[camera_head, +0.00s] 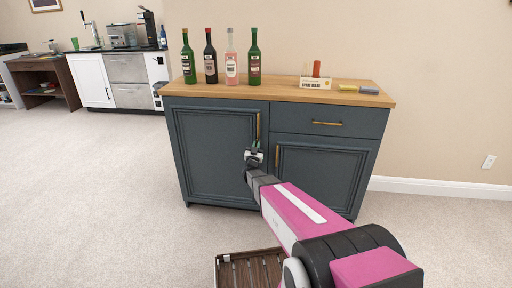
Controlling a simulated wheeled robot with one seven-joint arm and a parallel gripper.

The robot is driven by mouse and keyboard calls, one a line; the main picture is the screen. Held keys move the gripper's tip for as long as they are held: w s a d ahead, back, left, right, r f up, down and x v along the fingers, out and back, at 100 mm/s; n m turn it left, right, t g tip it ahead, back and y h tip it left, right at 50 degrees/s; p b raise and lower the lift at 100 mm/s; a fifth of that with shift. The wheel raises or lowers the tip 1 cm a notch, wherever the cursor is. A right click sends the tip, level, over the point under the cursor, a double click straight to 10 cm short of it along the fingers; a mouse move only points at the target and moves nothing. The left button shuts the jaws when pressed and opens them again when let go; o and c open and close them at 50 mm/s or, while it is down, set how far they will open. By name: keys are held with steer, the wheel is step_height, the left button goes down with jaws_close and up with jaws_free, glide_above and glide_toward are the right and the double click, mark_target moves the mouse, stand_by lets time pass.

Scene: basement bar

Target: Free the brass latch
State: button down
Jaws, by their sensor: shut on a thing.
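A blue-grey cabinet (215,155) with a wooden top stands against the wall, its doors and drawer closed. A vertical brass handle (258,124) is at the right edge of the left door. Its lower end meets my gripper (255,146), which is shut at that handle; the fingertips are small, and the exact contact is hard to see. A second vertical brass handle (277,156) is on the right door, just right of my gripper. A horizontal brass handle (327,123) is on the drawer. I cannot make out a separate latch piece.
Several bottles (231,58) stand on the cabinet top at left. A small box (315,83) and yellow and grey blocks (369,90) lie at right. A slatted wooden crate (232,272) is on the floor below my arm. Carpet at left is clear.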

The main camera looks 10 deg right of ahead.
steer(key=shift+n+y, duration=0.5)
steer(key=shift+n, duration=0.3)
steer(key=c, duration=1.4)
jaws_free()
steer(key=shift+f, duration=0.1)
steer(key=shift+c, duration=0.2)
steer(key=v, duration=1)
steer(key=shift+s+f, duration=0.3)
steer(key=shift+n+y, duration=0.3)
